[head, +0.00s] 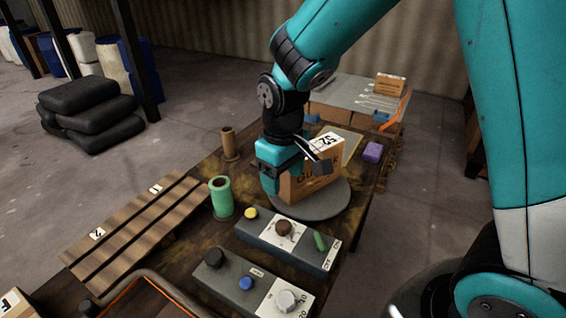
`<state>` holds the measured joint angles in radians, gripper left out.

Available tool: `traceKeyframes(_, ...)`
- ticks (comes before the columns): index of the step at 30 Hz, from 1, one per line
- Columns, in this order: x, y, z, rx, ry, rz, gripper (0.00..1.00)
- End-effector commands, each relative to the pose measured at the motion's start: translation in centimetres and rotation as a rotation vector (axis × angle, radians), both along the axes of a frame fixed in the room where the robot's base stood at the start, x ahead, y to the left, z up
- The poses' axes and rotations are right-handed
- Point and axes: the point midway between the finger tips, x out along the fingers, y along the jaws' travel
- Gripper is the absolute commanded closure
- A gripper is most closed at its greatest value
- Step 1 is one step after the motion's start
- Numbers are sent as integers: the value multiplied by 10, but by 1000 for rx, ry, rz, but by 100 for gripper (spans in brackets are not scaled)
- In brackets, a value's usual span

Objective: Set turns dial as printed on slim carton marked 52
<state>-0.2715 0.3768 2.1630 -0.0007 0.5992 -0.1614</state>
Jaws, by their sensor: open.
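A brown carton (299,186) with a white label reading 52 on its top stands on a round grey plate (330,208) on the worktable. Dark print shows on its front, partly hidden by my gripper and too small to read. My gripper (294,172) is open, with its fingers at the carton's upper left part; whether they touch it I cannot tell. Two control boxes lie in front. The farther box (262,238) has a brown dial (284,228). The nearer box (222,282) has a pale grey dial (286,299) with numbers around it. I cannot tell which is the turns dial.
The farther box also bears a yellow button (250,213) and green lever (320,242); the nearer, a black knob (213,257) and blue button (246,283). A green spool (221,198), brown spool (229,144) and purple block (373,152) stand nearby. A slatted rack (140,226) lies left.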

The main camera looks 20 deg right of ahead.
Motion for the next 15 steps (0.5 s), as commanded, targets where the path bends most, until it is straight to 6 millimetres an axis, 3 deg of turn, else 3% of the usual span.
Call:
traceKeyframes(6,0,0,25,0,-1,0,35)
traceKeyframes(15,0,0,28,0,1,0,35)
